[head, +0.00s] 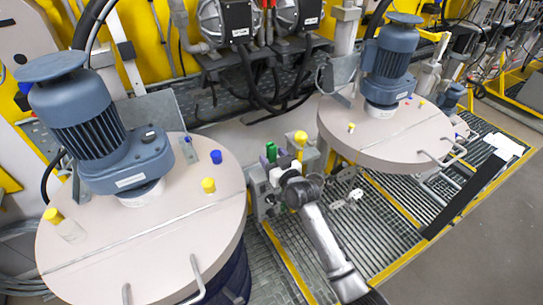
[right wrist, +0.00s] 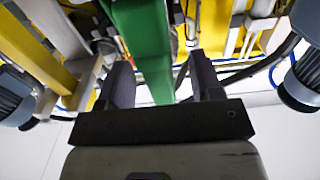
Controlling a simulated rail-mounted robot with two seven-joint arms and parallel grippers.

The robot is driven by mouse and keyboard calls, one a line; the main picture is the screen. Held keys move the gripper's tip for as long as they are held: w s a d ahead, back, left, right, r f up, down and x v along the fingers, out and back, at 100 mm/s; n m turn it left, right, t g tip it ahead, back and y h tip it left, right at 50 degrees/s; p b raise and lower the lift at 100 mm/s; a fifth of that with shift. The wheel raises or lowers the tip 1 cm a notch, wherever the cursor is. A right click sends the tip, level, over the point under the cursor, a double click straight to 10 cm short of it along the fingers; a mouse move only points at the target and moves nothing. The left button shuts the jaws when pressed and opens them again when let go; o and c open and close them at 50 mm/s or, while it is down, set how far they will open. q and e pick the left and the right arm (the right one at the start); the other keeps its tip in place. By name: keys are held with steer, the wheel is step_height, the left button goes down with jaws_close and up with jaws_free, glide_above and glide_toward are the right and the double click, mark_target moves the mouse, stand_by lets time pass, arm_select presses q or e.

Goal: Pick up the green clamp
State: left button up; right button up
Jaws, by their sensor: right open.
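The green clamp (head: 271,152) shows in the head view as a small green upright piece between the two drums, just beyond my right gripper (head: 279,174). In the right wrist view the green clamp (right wrist: 148,45) is a long green bar that runs down between the two dark fingers of my right gripper (right wrist: 162,78). The fingers are apart, with a visible gap on each side of the green bar. Its lower end is hidden behind the gripper's body. My left gripper is not in view.
A large drum with a blue motor (head: 95,125) stands at left, and another motor-topped drum (head: 390,130) at right. A yellow knob (head: 300,138) stands close to the clamp. Metal grating (head: 345,235) covers the floor between the drums. Pumps and hoses line the back.

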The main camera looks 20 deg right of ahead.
steer(key=w, duration=0.2)
steer(key=shift+w+a, duration=0.15)
steer(key=shift+w, duration=0.5)
steer(key=c, duration=1)
steer(key=shift+r, duration=0.1)
